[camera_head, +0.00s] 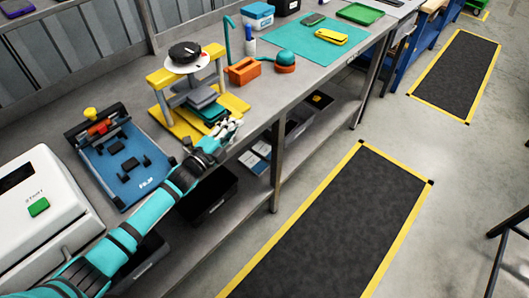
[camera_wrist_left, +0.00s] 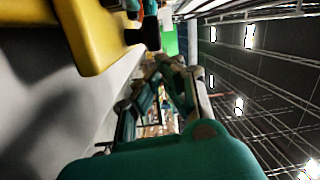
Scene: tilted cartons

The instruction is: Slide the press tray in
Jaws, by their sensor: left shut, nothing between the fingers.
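The press (camera_head: 187,80) stands on the bench, with a yellow top plate, grey columns, a black knob on a white disc and a yellow base. A teal tray (camera_head: 212,112) with grey blocks above it sits low in the press, jutting towards the bench's front edge. My left gripper (camera_head: 232,126) is shut and empty, just in front of the tray and base; I cannot tell whether it touches the tray. In the left wrist view the gripper's fingers (camera_wrist_left: 168,85) are close together, beside the yellow base (camera_wrist_left: 92,38). My right gripper is not in view.
A blue tray (camera_head: 128,165) with black parts lies left of the press. A white machine (camera_head: 45,215) with a green start button stands nearer. An orange block (camera_head: 243,71) and a teal mat (camera_head: 310,45) lie beyond. Bins sit on the shelf below.

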